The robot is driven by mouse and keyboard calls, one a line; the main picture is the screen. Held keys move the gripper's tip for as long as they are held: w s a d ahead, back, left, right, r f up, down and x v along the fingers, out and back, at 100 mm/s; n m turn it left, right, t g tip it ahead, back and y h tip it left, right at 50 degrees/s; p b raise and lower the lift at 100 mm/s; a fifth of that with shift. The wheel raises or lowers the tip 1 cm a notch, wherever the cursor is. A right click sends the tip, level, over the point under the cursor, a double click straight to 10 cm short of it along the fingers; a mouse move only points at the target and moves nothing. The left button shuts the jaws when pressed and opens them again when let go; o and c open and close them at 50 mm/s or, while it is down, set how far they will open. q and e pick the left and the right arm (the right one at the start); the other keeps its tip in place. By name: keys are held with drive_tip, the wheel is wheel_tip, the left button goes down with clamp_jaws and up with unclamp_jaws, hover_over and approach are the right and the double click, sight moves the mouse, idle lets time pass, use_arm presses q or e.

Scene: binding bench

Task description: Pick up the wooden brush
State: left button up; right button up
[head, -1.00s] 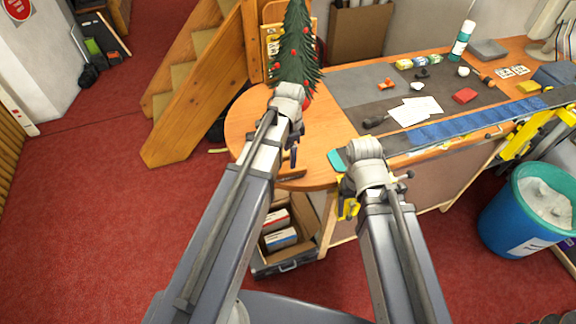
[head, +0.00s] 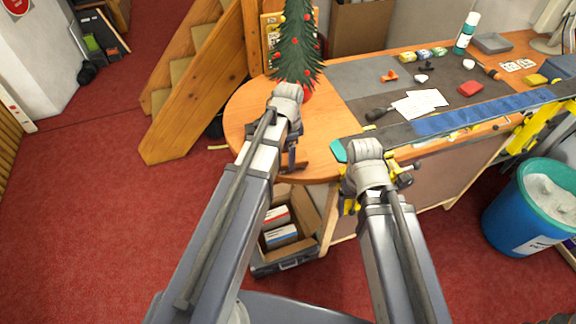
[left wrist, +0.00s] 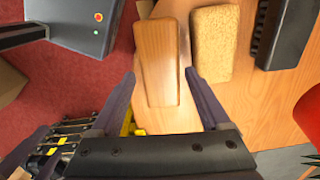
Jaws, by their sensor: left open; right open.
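The wooden brush (left wrist: 158,50) lies on the round wooden table end (left wrist: 245,115), seen in the left wrist view as a plain brown wooden block. My left gripper (left wrist: 160,76) is open, with one finger on each side of the brush's near part. The fingers appear apart from it; their exact height above the table is hard to tell. In the head view the brush (head: 293,168) is mostly hidden behind my left gripper (head: 291,158). My right gripper (head: 378,178) is by the bench's front edge, its fingers largely hidden by its wrist; nothing shows in it.
A tan, rough block (left wrist: 213,42) lies close right of the brush, with a dark block (left wrist: 288,30) beyond. A small Christmas tree (head: 297,50) in a red pot (left wrist: 309,112) stands behind my left gripper. A dark mat (head: 395,88) with papers and tools covers the bench to the right.

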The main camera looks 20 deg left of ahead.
use_arm(q)
wheel_tip(320, 180, down, 3)
drive_tip(key=shift+f+b, duration=0.2)
drive_tip(key=shift+b, duration=0.95)
drive_tip(key=shift+r, duration=0.1)
use_arm(e)
wheel_tip(320, 180, down, 3)
drive_tip(key=shift+f, duration=0.1)
use_arm(q)
drive_tip(key=c, duration=1.2)
drive_tip(key=shift+r, duration=0.1)
drive_tip(key=shift+c, duration=0.2)
wheel_tip(320, 180, up, 10)
drive_tip(key=p, duration=1)
use_arm(e)
wheel_tip(320, 180, up, 10)
